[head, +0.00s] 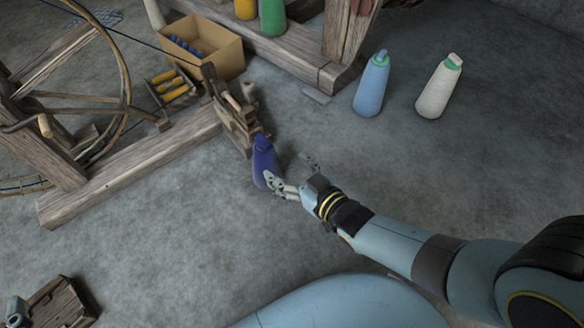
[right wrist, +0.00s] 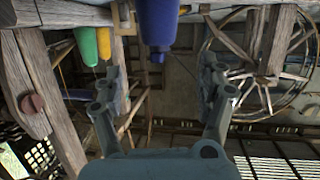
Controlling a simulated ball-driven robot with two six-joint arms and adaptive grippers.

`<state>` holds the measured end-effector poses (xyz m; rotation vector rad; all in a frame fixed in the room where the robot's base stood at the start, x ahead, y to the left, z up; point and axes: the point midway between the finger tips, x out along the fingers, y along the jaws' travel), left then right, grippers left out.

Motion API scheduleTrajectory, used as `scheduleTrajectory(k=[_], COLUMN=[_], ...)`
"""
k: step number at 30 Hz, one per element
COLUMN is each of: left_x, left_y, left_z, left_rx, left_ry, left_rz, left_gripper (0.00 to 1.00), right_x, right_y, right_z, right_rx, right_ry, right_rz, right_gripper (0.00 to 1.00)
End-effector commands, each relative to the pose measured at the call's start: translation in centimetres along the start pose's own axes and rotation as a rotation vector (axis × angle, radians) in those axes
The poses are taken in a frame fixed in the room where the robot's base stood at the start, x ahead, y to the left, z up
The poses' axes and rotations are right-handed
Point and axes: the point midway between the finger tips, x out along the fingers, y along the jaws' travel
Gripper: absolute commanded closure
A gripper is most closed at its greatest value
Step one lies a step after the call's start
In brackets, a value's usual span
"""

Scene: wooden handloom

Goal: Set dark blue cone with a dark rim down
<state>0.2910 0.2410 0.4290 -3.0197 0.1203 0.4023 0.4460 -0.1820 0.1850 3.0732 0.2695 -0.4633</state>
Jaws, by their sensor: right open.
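The dark blue cone (head: 264,161) is roughly upright, narrow end up, over the floor at the end of the wooden wheel frame. Its lower right side is partly hidden by a finger, and I cannot tell for sure whether its base touches the floor. My right gripper (head: 289,171) is open at the cone's right side, with one finger in front of it. In the right wrist view the cone (right wrist: 157,22) appears upside down at the top middle, beyond the gap of the open fingers (right wrist: 160,75). My left gripper is not in view.
The wooden wheel frame (head: 140,168) lies left of the cone. A light blue cone (head: 371,86) and a white cone (head: 438,88) stand at the back right. A cardboard box (head: 219,52) stands behind. A wooden block (head: 58,303) is at lower left. Floor between is clear.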

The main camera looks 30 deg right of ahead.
Motion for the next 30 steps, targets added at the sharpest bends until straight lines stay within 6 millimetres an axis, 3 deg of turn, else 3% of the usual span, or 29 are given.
scheduleTrajectory(k=[6,13,16,20,27,29,30], left_x=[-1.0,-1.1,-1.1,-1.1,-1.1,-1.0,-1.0], left_y=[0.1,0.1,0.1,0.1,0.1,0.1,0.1], left_z=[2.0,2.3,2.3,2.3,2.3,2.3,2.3], left_rx=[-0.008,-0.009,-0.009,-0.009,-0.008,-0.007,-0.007], left_ry=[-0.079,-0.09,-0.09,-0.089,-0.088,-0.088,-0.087], left_rz=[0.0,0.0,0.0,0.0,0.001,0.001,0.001], left_gripper=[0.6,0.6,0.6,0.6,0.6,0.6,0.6], right_x=[-0.7,-0.8,-1.2,-2.8,-9.5,-12.6,-14.5], right_y=[0.0,0.1,0.6,2.0,3.9,3.9,3.8], right_z=[-0.1,-0.1,-1.5,-6.5,-20.3,-21.4,-20.8], right_rx=[0.0,-0.001,-0.01,-0.035,-0.081,-0.079,-0.075], right_ry=[0.0,0.003,0.029,0.112,0.292,0.264,0.219], right_rz=[0.0,0.001,0.013,0.047,0.106,0.113,0.115], right_gripper=[0.26,0.26,0.26,0.26,0.26,0.26,0.26])
